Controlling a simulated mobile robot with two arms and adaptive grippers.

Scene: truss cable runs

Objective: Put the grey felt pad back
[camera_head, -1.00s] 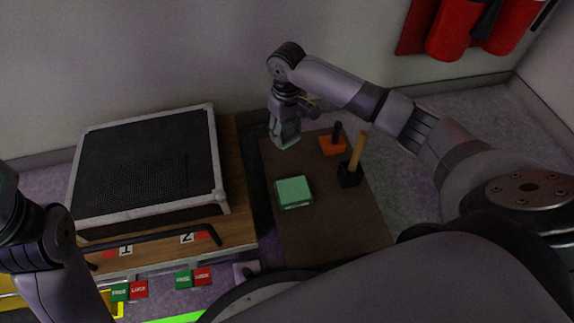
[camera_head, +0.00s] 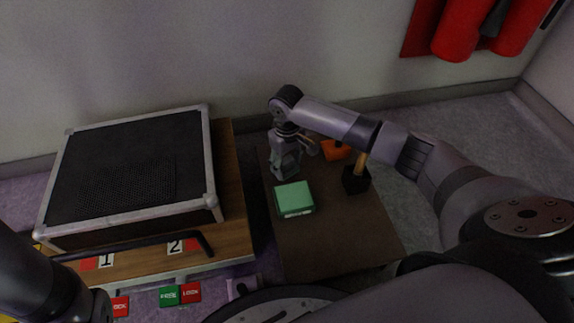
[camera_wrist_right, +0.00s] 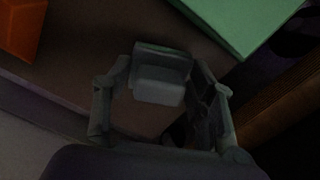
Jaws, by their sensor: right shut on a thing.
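My right gripper (camera_head: 285,171) is over the far end of the dark brown table (camera_head: 335,240), just behind the green block (camera_head: 294,198). In the right wrist view, its two fingers (camera_wrist_right: 162,84) are closed around a small grey block with a greenish edge, which I take to be the grey felt pad (camera_wrist_right: 160,86). In the head view the pad is hidden by the gripper. I cannot tell whether the pad touches the table. The green block also shows at the top of the right wrist view (camera_wrist_right: 245,18). My left gripper is not in view.
An orange item (camera_head: 334,149) and a black block with a wooden handle (camera_head: 356,180) stand right of the gripper. A framed black case (camera_head: 135,170) and a black bar (camera_head: 140,243) are left, on a wooden bench (camera_head: 236,200). The table's front is clear.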

